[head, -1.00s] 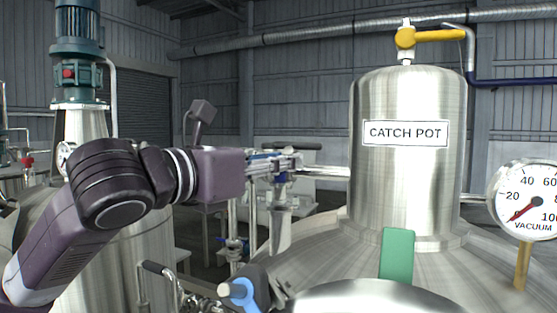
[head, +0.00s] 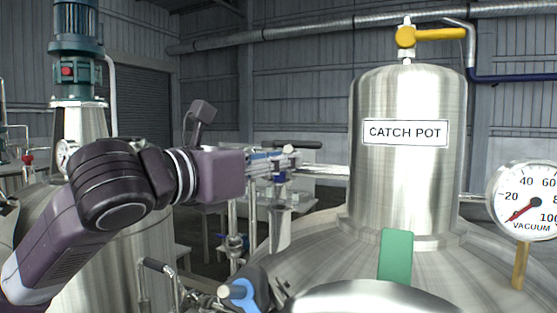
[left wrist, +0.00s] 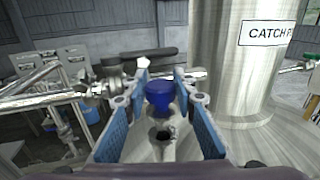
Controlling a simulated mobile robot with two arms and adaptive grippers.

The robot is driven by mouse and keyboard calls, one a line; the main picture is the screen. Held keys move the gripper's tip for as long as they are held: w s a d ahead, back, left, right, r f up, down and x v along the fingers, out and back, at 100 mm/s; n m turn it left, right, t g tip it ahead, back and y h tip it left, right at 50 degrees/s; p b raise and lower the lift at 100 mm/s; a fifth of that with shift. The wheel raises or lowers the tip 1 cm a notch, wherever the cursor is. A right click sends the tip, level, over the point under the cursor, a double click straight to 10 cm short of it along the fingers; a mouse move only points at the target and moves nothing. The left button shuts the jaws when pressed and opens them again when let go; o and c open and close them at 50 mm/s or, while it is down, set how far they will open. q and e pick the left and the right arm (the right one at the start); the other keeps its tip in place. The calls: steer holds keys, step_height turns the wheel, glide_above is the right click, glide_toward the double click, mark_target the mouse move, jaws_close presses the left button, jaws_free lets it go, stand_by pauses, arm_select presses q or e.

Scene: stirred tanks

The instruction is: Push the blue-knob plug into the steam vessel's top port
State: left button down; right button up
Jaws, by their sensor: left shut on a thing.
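My left gripper (head: 285,165) reaches in from the left, level, in front of the catch pot's left side. Its blue-padded fingers also show in the left wrist view (left wrist: 163,88), shut on the blue-knob plug (left wrist: 159,96). The dark blue knob (head: 279,177) shows just under the fingertips in the head view. A narrow metal neck (head: 280,215) stands below it. In the left wrist view a small dark round opening (left wrist: 162,134) lies below the knob; I cannot tell whether it is the port. The plug's lower end is hidden. My right gripper is not in view.
The steel catch pot (head: 404,180) rises close on the right, with a yellow-handled valve (head: 430,35) on top. A vacuum gauge (head: 527,203) stands far right, a green tag (head: 396,256) below the pot. Pipes and a black handle (left wrist: 145,57) lie behind the gripper.

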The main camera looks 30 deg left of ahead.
mark_target(275, 186)
arm_select(q)
steer(key=shift+f+b, duration=1.2)
steer(key=shift+f, duration=0.8)
steer(key=c, duration=1.5)
jaws_free()
steer(key=v, duration=1.2)
